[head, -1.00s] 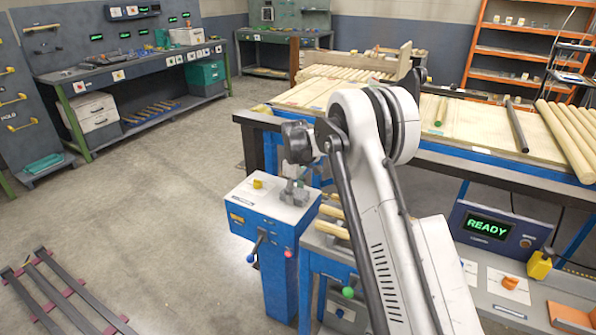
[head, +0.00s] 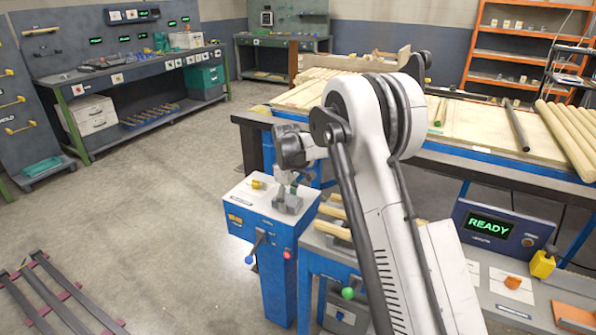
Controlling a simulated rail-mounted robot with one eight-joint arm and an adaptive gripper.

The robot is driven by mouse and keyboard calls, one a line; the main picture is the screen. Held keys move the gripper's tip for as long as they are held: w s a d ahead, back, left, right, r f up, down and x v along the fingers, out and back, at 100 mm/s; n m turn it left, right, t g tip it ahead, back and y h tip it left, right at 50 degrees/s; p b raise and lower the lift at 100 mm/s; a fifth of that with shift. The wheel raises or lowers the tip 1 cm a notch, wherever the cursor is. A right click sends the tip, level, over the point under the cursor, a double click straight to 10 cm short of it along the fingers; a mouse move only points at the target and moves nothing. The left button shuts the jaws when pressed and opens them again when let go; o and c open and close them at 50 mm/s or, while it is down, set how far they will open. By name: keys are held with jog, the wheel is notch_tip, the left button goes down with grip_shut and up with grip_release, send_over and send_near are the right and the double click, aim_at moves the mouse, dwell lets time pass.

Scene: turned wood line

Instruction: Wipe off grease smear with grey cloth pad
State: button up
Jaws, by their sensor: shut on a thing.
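My gripper (head: 290,182) points down over the pale top of a blue machine cabinet (head: 240,196), in the middle of the head view. It is shut on a small grey thing (head: 287,204), which appears to be the grey cloth pad. The pad is low over the cabinet top, near its back right; I cannot tell whether it touches. The fingertips are small and partly merge with the pad. I cannot make out the grease smear; the pad or gripper may cover it.
A yellow part (head: 256,184) stands on the cabinet top, left of the gripper. Levers with blue and red knobs stick out in front. A wooden-topped bench (head: 470,130) with rods is behind. A control panel (head: 488,227) reading READY is at right. Open floor lies left.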

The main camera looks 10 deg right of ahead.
aim_at(299, 195)
jog(key=shift+w+d, duration=1.3)
jog(key=shift+w, duration=0.15)
jog(key=shift+w+d, duration=1.25)
jog(key=shift+w, duration=0.2)
notch_tip(299, 195, up, 4)
jog(key=shift+s+a+f+p, duration=0.1)
jog(key=shift+s+f+p, duration=0.1)
jog(key=shift+p, duration=0.1)
jog(key=shift+w+r, duration=0.15)
jog(key=shift+r, duration=0.1)
jog(key=shift+r+p, duration=0.9)
jog(key=shift+r, duration=1.2)
